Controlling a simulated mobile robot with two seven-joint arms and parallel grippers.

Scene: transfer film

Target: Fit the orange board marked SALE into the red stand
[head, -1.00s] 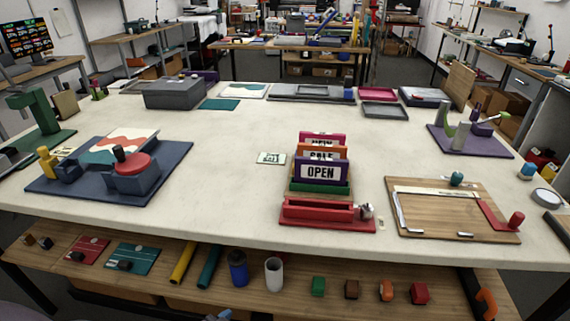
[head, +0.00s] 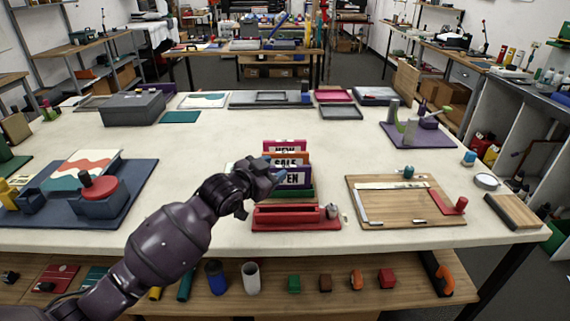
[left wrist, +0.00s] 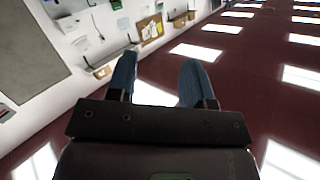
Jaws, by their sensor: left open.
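The orange SALE board (head: 296,158) stands upright in a green rack (head: 300,194), between a pink board marked NEW (head: 290,146) behind it and a purple board marked OPEN (head: 298,178) in front. The red stand (head: 294,220) lies in front of the rack, near the table's front edge, with a grey knob at its right end. My left gripper (head: 277,172) is open and appears in front of the left part of the boards, partly covering OPEN. I cannot tell whether it touches them. In the left wrist view its blue fingers (left wrist: 157,72) are apart with nothing between them.
A wooden board (head: 388,203) with a red-handled part lies right of the stand. A blue base with a red round knob (head: 100,188) is at the left. Trays and a grey box (head: 134,108) line the back. The table centre behind the rack is clear.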

